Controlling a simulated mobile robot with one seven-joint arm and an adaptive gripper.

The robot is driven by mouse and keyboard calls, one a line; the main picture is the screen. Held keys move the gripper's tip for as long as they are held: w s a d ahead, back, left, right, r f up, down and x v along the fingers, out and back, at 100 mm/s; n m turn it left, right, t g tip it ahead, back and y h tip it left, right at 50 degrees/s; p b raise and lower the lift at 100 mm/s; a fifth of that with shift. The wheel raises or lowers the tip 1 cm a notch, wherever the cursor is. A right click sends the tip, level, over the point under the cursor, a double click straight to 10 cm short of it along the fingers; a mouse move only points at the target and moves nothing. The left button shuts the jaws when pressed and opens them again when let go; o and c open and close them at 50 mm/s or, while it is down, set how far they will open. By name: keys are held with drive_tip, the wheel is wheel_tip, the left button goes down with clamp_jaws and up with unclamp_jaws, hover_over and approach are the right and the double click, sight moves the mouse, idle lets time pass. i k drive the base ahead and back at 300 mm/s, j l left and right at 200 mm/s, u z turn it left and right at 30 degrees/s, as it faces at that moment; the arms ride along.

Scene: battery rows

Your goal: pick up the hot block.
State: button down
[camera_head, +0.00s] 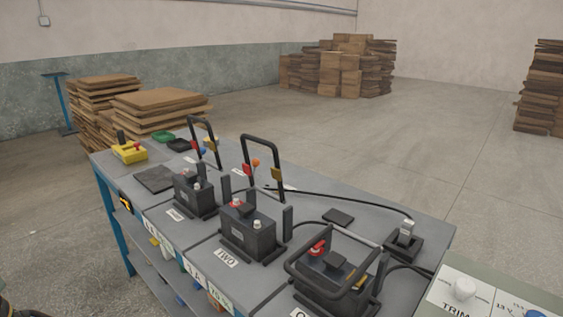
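Three dark battery blocks stand in a row on a grey workbench (155,208). The far block (193,198) and middle block (247,240) have terminals on top, the middle one with a red part and a pale one. The near block (325,285) sits within a black tubular frame and has a red part on top. Nothing visible tells me which block is hot. White labels lie beside the blocks; the label by the middle block (227,258) is hard to read. My gripper is not in view.
Two tall black handles (262,138) rise behind the far and middle blocks. Black cables run to a charger-like unit (405,240) at right. A yellow box (129,152) sits at the far left end. A panel with a white knob (463,289) is at lower right. Cardboard stacks (345,70) stand behind.

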sight(255, 232)
drive_tip(key=j+z, duration=0.15)
drive_tip(key=z, duration=0.25)
drive_tip(key=i+j+z, duration=0.1)
drive_tip(key=j+z, duration=0.75)
drive_tip(key=j, duration=0.5)
drive_tip(key=k+j, duration=0.1)
drive_tip(key=j, duration=0.95)
drive_tip(key=k+j, duration=0.15)
drive_tip(key=j, duration=0.4)
